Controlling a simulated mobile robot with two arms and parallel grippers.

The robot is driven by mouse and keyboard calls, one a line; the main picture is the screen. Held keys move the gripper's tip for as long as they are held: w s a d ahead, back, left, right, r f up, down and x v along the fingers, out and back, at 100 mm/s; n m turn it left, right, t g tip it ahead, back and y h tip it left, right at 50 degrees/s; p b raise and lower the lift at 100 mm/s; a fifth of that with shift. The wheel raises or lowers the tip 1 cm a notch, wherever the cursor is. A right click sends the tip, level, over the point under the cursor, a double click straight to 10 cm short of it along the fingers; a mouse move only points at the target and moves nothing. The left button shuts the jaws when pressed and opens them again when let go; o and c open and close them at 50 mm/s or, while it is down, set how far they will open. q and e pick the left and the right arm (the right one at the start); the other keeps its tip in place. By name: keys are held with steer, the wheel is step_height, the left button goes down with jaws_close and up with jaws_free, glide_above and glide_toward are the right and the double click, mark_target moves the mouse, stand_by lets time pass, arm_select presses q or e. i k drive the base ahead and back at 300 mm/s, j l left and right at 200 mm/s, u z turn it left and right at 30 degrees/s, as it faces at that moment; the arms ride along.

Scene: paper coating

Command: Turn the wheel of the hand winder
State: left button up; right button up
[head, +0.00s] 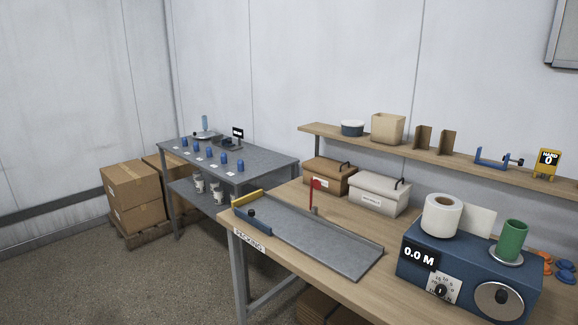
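The hand winder is a blue box (428,276) at the right front of the wooden packing table. Its wheel (499,301) is a grey disc with a dark centre on the front face, near the bottom edge of the view. A black display (420,253) on the box reads 0.0 M, with a white dial (440,289) below it. A white paper roll (442,215) and a green core (512,240) stand on top, with a pale sheet (479,221) between them. Neither of my grippers is in view.
Orange and blue discs (566,270) lie at the right. A grey table (262,170) stands further back.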

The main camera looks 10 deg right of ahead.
mark_target(500, 301)
steer(key=z, duration=1.55)
